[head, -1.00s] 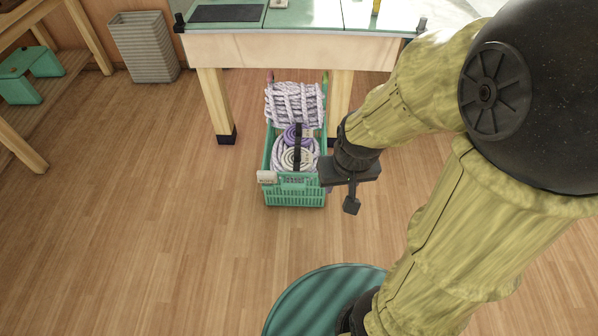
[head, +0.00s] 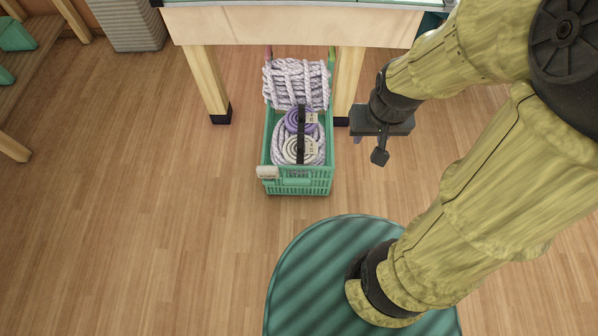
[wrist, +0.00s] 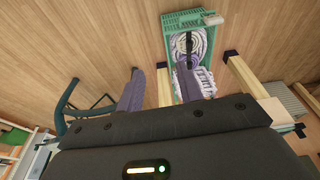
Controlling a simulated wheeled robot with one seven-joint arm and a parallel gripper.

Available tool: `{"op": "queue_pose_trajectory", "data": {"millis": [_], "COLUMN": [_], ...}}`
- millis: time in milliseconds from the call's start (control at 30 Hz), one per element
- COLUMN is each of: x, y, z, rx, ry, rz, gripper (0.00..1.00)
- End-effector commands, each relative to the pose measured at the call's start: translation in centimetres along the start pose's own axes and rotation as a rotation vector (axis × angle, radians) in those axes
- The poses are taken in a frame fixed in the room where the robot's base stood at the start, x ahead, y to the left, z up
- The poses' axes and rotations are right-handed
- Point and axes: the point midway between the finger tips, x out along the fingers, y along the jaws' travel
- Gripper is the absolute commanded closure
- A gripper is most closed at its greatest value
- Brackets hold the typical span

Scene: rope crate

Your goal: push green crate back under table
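The green crate (head: 299,182) stands on the floor in the head view, its near part out in front of the table (head: 300,26) and its far end between the two front legs. It holds coiled purple and white rope (head: 300,148), with a pale rope bundle (head: 296,83) at the far end. A small pale tag is on its front left corner. In the wrist view the crate (wrist: 178,22) is at the top. My gripper (head: 370,149) hangs to the right of the crate, apart from it. Its two fingers (wrist: 160,88) are spread with nothing between them in the wrist view.
Wooden table legs (head: 207,85) stand on both sides of the crate, the right one (head: 347,84) close to its side. A grey ribbed bin (head: 128,22) is at the back left. The wooden floor in front and to the left is clear.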

Motion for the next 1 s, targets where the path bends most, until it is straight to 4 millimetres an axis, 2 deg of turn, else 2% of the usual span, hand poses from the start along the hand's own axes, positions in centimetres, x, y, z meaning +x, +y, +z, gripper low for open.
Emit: {"op": "queue_pose_trajectory", "data": {"millis": [267,367,467,533,667,867,1000], "x": [0.0,0.1,1.0,2.4,6.7,15.4,21.7], "y": [0.0,0.0,-0.2,-0.5,-1.3,-3.9,-6.3], "z": [0.0,0.0,-0.3,-0.6,-2.0,-4.6,-6.1], "rx": [0.0,-0.002,-0.03,-0.076,-0.228,-0.552,-0.78], "ry": [0.0,0.0,-0.006,-0.017,-0.048,-0.106,-0.138], "rz": [0.0,0.0,0.001,0.002,0.004,-0.011,-0.035], "gripper": [0.64,0.53,0.53,0.53,0.53,0.53,0.53]}}
